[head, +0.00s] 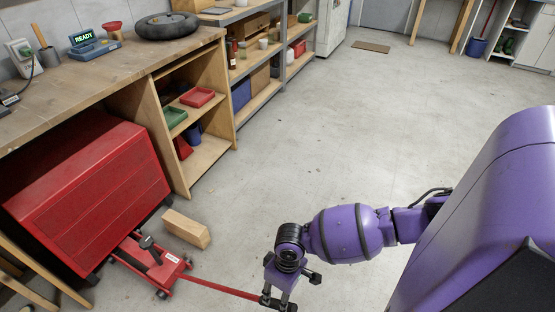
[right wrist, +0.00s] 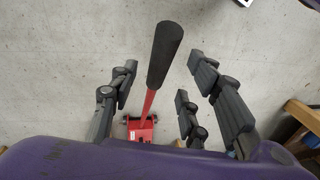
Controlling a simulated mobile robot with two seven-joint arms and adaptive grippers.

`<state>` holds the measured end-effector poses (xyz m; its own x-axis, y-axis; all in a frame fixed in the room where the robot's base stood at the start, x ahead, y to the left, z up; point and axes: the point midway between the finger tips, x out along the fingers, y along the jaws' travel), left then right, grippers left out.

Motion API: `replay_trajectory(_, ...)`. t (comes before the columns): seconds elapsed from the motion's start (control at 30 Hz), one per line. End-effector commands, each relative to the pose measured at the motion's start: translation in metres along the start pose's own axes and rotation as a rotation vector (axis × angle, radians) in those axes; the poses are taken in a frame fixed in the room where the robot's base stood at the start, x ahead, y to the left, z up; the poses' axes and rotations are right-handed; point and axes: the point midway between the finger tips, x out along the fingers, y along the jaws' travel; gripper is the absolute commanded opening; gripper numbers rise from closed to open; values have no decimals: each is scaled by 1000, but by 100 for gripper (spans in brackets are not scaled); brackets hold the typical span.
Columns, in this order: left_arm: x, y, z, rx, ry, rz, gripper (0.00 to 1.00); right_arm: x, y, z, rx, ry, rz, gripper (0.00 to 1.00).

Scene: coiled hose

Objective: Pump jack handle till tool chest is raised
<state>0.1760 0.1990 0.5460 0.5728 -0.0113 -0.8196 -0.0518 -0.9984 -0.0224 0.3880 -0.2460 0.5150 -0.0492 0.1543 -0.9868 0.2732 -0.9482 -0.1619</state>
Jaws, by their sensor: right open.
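A red tool chest (head: 95,200) stands at the left, partly under the workbench. I cannot tell if its wheels are off the floor. A red floor jack (head: 152,266) sits at its lower edge; where they touch is hidden. The jack also shows small in the right wrist view (right wrist: 140,130). Its red handle (head: 222,288) reaches low to the right and ends in a black grip (right wrist: 165,55). My right gripper (head: 278,302) is at the handle's end, open, with fingers on both sides of the grip and apart from it. My left gripper is not in view.
A wooden block (head: 187,229) lies on the floor beside the jack and chest. The workbench (head: 90,85) and open shelves (head: 210,150) line the left. Bench legs stand at the lower left. The floor (head: 350,130) in the middle is clear.

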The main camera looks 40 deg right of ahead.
Motion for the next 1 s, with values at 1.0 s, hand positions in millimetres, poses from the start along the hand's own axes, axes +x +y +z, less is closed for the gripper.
replay_trajectory(1.0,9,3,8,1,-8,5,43,66,-2,-1,-4,5,-1,12)
